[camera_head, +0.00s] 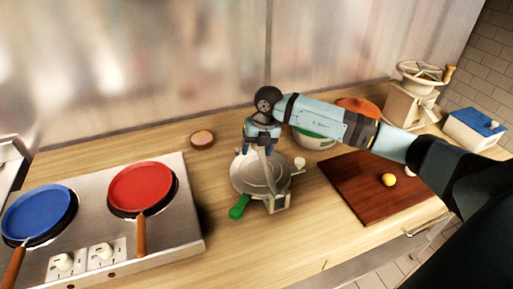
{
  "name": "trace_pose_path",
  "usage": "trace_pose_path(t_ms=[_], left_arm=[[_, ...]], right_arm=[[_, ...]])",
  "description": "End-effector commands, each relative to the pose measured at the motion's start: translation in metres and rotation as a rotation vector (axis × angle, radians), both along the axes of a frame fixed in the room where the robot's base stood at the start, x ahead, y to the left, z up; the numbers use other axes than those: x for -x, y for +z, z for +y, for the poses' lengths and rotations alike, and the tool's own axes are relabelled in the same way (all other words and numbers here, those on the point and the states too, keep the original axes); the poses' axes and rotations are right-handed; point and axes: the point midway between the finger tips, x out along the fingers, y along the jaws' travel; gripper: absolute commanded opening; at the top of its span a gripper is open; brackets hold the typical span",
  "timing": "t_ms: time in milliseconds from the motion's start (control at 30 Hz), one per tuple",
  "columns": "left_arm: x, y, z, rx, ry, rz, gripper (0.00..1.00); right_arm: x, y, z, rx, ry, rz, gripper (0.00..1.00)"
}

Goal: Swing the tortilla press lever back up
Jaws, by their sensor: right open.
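The tortilla press (255,178) stands on the wooden counter in the middle of the view. It is a round silver-grey press with a pale knob (299,163) at its right and a green handle (239,207) at its front left. The round plate looks closed and flat. My right gripper (262,150) points down over the back of the press, its fingers close around the upper part of a grey bar-like piece. It is open. Whether it touches the bar I cannot tell. My left gripper is not in view.
A hob (185,235) with a blue pan (38,213) and a red pan (142,187) is at left. A dark board (350,199) with a yellow ball (389,180) lies at right. Behind are a pot (312,140), a grinder (410,105) and a blue-lidded box (473,130).

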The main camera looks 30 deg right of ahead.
Motion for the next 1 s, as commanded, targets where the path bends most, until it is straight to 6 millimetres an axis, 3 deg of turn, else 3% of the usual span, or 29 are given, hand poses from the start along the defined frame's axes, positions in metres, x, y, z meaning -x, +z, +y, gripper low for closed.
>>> trace_pose_path(t_ms=[333,600,1000], left_arm=[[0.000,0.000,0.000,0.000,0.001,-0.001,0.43],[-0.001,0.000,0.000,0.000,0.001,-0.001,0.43],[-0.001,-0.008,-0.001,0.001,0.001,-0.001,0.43]], right_arm=[[0.000,-0.004,0.001,0.000,0.000,0.000,0.62],[0.000,-0.004,0.001,0.000,0.000,0.000,0.00],[-0.002,0.003,-0.012,0.015,-0.001,-0.055,0.00]])
